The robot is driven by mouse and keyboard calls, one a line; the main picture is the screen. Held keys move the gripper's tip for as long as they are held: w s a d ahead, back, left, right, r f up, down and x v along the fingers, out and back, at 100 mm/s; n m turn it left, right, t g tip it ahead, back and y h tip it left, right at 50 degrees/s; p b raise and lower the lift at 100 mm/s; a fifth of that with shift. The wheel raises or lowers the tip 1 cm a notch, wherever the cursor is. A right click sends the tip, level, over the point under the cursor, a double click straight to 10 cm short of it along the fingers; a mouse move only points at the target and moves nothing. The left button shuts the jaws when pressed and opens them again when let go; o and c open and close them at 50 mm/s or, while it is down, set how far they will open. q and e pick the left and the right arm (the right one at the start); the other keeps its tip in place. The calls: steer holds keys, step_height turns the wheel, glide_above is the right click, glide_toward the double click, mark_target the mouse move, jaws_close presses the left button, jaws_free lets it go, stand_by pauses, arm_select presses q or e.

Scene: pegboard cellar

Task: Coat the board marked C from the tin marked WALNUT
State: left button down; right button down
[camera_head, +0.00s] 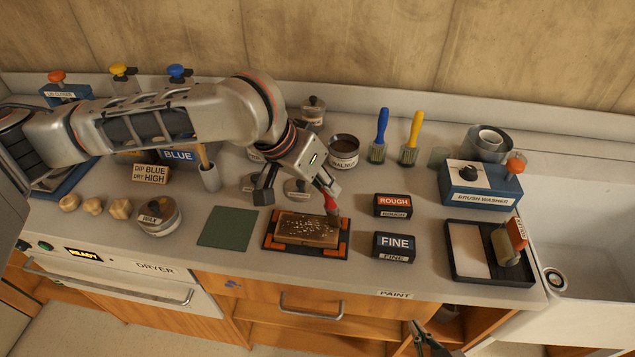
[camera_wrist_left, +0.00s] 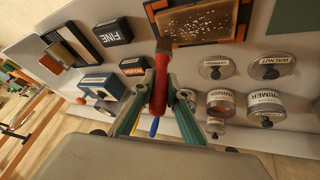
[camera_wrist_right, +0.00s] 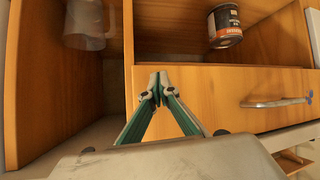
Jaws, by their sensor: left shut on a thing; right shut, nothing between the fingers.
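A brown board (camera_head: 308,229) covered in pale specks lies in a black and orange holder (camera_head: 267,243); no letter is readable on it. My left gripper (camera_head: 327,186) is shut on a red-handled brush (camera_wrist_left: 160,85), its bristles down at the board's back right edge. I cannot tell whether they touch it. The open WALNUT tin (camera_head: 342,152) stands behind with dark contents. My right gripper (camera_head: 419,326) is shut and empty in front of the counter; it also shows in the right wrist view (camera_wrist_right: 158,88).
ROUGH (camera_head: 393,204) and FINE (camera_head: 394,246) blocks stand right of the holder. A green mat (camera_head: 229,229) lies left of it. Blue and yellow brushes (camera_head: 410,140) stand behind. A brush washer (camera_head: 481,184) and roller tray (camera_head: 457,276) are at right. Two lids (camera_head: 298,188) lie behind the board.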

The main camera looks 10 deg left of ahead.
arm_select(q)
steer(key=shift+a, duration=6.3)
steer(key=shift+d, duration=6.75)
